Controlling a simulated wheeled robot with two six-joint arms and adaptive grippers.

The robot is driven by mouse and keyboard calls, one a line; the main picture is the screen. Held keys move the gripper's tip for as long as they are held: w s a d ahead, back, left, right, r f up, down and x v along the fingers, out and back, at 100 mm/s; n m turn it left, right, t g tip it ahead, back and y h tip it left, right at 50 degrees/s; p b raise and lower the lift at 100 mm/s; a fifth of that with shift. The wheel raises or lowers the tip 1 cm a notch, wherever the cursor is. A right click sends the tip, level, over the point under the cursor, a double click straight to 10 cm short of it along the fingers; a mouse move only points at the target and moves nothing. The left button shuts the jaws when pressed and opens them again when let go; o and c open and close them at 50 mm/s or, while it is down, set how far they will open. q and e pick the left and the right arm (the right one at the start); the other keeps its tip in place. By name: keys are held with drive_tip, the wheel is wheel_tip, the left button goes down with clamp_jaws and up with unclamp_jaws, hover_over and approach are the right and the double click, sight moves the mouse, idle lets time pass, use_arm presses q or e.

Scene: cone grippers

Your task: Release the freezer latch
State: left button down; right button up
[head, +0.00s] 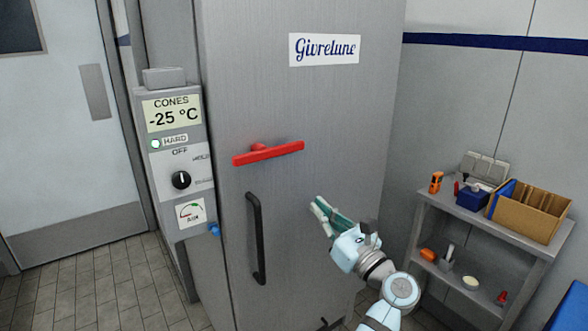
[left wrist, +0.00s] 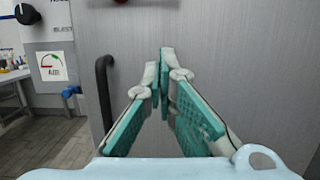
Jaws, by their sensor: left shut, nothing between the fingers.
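The freezer door (head: 310,100) is a tall grey panel that looks closed. The latch, a red bar (head: 268,153) on a short round pivot, lies nearly level across it, its right end a little higher. A black vertical handle (head: 256,240) is below the latch. My left gripper (head: 318,205) is shut and empty, in front of the door, below and right of the latch and right of the handle. In the left wrist view its fingertips (left wrist: 165,52) meet before the grey door, with the black handle (left wrist: 104,95) to their left. Only a speck of red shows at that view's top edge.
A control panel (head: 178,150) reading -25 °C, with a black knob (head: 181,180), stands left of the door. A grey shelf (head: 470,222) with a cardboard box (head: 535,212) and small tools is at the right. The door face around the latch is clear.

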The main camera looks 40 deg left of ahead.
use_arm(q)
drive_tip(key=p+x, duration=0.1)
drive_tip(key=x, duration=0.9)
drive_tip(key=shift+r+p, duration=0.15)
drive_tip(key=shift+p, duration=0.15)
wheel_tip(320, 180, up, 3)
drive_tip(key=shift+a+f+p, duration=0.1)
drive_tip(key=shift+f+p, duration=0.05)
drive_tip(key=shift+p, duration=0.45)
drive_tip(key=shift+r, duration=0.6)
drive_tip(key=shift+w+r+n+b, duration=0.1)
drive_tip(key=shift+w+n+b, duration=0.05)
drive_tip(key=shift+n+b, duration=0.3)
drive_tip(key=shift+r, duration=0.1)
